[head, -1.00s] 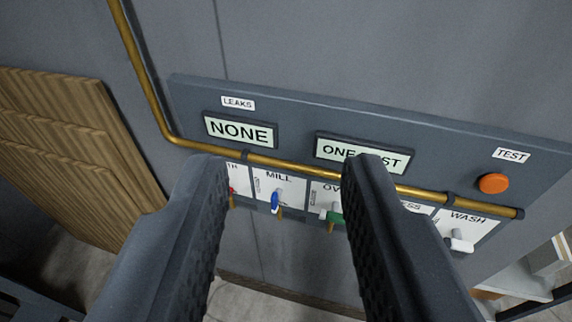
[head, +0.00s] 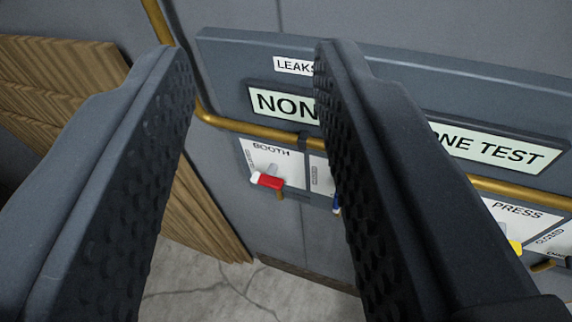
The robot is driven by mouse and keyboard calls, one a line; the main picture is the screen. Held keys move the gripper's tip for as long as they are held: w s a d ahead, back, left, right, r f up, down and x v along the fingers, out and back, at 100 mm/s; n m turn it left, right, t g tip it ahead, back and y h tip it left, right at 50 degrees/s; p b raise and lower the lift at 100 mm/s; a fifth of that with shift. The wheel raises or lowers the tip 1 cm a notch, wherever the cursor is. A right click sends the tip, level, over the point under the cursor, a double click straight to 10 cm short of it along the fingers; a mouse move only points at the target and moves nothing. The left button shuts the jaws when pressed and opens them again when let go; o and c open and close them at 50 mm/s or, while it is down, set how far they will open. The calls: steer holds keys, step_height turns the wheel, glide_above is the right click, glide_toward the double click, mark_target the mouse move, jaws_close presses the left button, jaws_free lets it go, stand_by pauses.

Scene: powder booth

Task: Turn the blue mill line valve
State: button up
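The blue mill line valve (head: 336,205) shows only as a sliver of blue just left of my gripper's right finger, which hides the rest of it and its label. My gripper (head: 250,55) is open and empty, its two fingers wide apart in front of the panel. The red valve handle (head: 268,181) under the BOOTH label shows between the fingers, to the left of the blue one. I see no contact between the fingers and any valve.
A brass pipe (head: 245,127) runs along the panel (head: 225,60) above the valves. The displays read NONE (head: 284,102), partly covered, and ONE TEST (head: 495,150). A yellow handle (head: 515,247) is at the right, under PRESS. Wooden boards (head: 60,90) lean at the left.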

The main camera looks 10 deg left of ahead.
steer(key=w+a+f+m+h+b, duration=0.1)
steer(key=w+f, duration=0.2)
steer(key=f, duration=0.6)
steer(key=w+a+f+m+t+h+b, duration=0.1)
steer(key=w+f, duration=0.1)
steer(key=f, duration=0.6)
steer(key=w+f+m+h+b, duration=0.1)
steer(key=w+f+h, duration=0.15)
steer(key=f, duration=0.65)
step_height(320, 180, down, 9)
steer(key=s+d+h+b, duration=0.1)
steer(key=s+d+h, duration=0.2)
steer(key=shift+m, duration=0.4)
steer(key=x, duration=1.3)
steer(key=shift+w+d+f, duration=0.15)
steer(key=shift+w+f, duration=0.05)
steer(key=shift+w, duration=0.15)
jaws_close()
